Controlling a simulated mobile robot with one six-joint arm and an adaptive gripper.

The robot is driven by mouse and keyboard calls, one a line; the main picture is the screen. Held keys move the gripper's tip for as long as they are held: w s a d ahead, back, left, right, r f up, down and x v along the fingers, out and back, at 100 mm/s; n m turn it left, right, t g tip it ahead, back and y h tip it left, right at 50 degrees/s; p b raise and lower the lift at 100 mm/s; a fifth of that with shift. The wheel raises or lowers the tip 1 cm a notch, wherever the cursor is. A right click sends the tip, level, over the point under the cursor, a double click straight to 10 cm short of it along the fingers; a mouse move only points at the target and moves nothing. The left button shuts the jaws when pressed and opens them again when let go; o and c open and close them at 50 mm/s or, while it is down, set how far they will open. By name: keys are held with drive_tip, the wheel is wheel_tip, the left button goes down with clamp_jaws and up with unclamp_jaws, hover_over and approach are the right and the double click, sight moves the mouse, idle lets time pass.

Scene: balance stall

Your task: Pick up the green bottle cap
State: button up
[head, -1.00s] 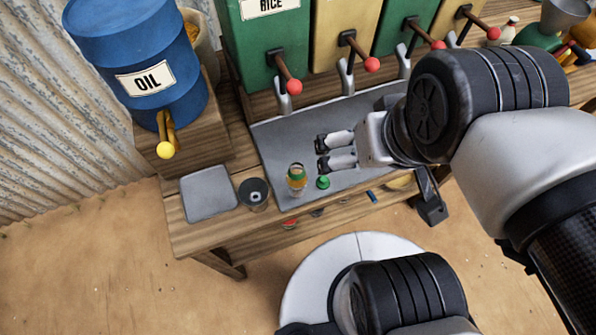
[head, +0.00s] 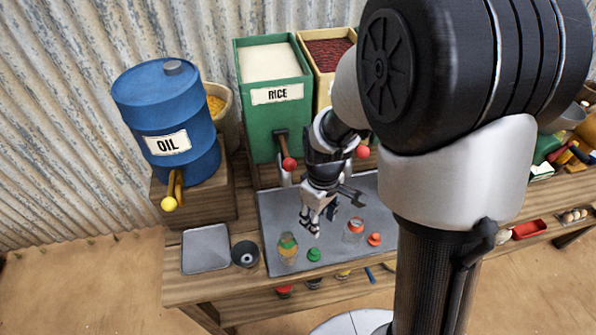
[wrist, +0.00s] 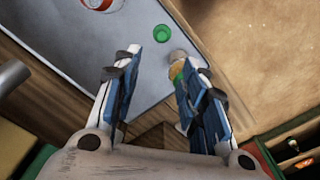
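The green bottle cap (head: 314,254) lies on the grey metal sheet near its front edge, just right of a small jar with a green neck and amber contents (head: 288,248). In the wrist view the cap (wrist: 162,33) lies beyond the fingertips, between their lines, with nothing touching it. My gripper (head: 318,222) is above the sheet, behind the cap in the head view. In the wrist view its two fingers (wrist: 166,60) are spread apart with nothing between them. The right finger partly hides the jar (wrist: 178,71).
A clear jar with a red ring (head: 353,229) and an orange-red cap (head: 374,239) stand to the right. A dark cup (head: 245,254) and a grey plate (head: 206,249) are at left. The rice dispenser (head: 273,115) and blue oil barrel (head: 168,120) are behind.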

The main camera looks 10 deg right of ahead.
drive_tip(key=b, duration=0.4)
hover_over(313, 250)
wheel_tip(313, 250, down, 12)
drive_tip(key=shift+s+d+f, duration=0.1)
drive_tip(key=shift+s+d, duration=0.05)
wheel_tip(313, 250, down, 6)
drive_tip(key=b, duration=0.2)
drive_tip(key=shift+f+b, duration=0.15)
drive_tip(key=shift+b, duration=0.25)
drive_tip(key=shift+c, duration=0.4)
drive_tip(key=shift+c, duration=1.3)
drive_tip(key=shift+r, duration=0.2)
